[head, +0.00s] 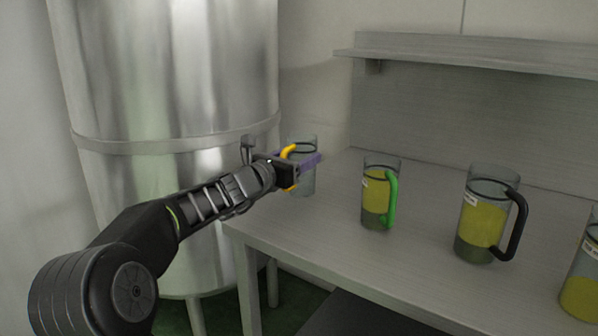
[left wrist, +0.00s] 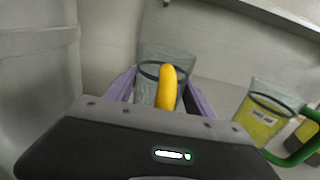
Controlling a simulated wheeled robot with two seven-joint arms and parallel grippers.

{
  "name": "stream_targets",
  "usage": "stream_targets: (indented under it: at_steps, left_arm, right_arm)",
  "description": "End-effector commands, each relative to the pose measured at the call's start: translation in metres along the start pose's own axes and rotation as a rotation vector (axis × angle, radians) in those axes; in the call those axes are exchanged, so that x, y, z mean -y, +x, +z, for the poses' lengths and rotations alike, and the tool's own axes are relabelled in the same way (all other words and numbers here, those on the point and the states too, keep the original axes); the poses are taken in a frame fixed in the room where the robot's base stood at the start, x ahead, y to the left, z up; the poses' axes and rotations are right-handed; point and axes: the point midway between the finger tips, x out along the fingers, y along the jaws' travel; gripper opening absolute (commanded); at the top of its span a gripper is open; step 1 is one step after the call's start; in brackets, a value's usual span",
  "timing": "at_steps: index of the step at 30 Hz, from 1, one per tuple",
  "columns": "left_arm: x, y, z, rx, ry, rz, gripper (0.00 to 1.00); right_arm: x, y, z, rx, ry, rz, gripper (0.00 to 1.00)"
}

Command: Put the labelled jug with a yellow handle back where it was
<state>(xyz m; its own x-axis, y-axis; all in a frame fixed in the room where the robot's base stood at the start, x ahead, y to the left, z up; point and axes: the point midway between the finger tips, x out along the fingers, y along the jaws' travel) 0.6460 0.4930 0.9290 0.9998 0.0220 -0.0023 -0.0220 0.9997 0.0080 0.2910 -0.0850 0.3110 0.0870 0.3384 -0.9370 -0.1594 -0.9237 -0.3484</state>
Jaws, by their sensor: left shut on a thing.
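The jug with a yellow handle (head: 308,183) is a clear, greyish jug at the far left end of the table. Its yellow handle (left wrist: 167,86) faces my left gripper in the left wrist view. My left gripper (head: 304,164), with purple fingers, is shut on the handle, one finger on each side of it. The jug looks upright, at the table top; I cannot tell whether its base touches. Its label is hidden. My right gripper is not in view.
A jug with a green handle (head: 376,198) stands to the right, then a black-handled jug (head: 481,222) and another jug (head: 583,275) at the right edge. A large steel tank (head: 165,80) stands left of the table (head: 330,235). A shelf (head: 470,55) runs above.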

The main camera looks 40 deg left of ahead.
Motion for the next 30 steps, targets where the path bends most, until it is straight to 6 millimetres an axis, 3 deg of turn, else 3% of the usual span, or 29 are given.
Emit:
stream_targets:
  at_steps: [1, 3, 15, 16, 24, 30]
  left_arm:
    - [-0.001, 0.0, -0.015, -0.002, -0.002, 0.001, 0.01]
    - [0.0, 0.0, -0.023, -0.001, -0.002, 0.001, 0.01]
    - [0.0, 0.0, -0.026, 0.0, 0.0, 0.0, 0.01]
    - [0.0, 0.0, -0.027, 0.0, 0.0, 0.0, 0.63]
    - [0.0, 0.0, -0.026, -0.001, 0.0, 0.0, 0.84]
    - [0.0, 0.0, -0.026, 0.0, 0.0, 0.0, 0.84]
  right_arm:
    - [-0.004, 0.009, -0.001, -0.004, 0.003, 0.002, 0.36]
    - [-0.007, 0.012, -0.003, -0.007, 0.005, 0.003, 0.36]
    - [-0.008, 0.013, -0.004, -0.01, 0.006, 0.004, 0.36]
    - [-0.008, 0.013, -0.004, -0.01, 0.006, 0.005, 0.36]
    - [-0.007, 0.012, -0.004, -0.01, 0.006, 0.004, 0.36]
    - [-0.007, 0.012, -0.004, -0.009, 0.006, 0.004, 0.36]
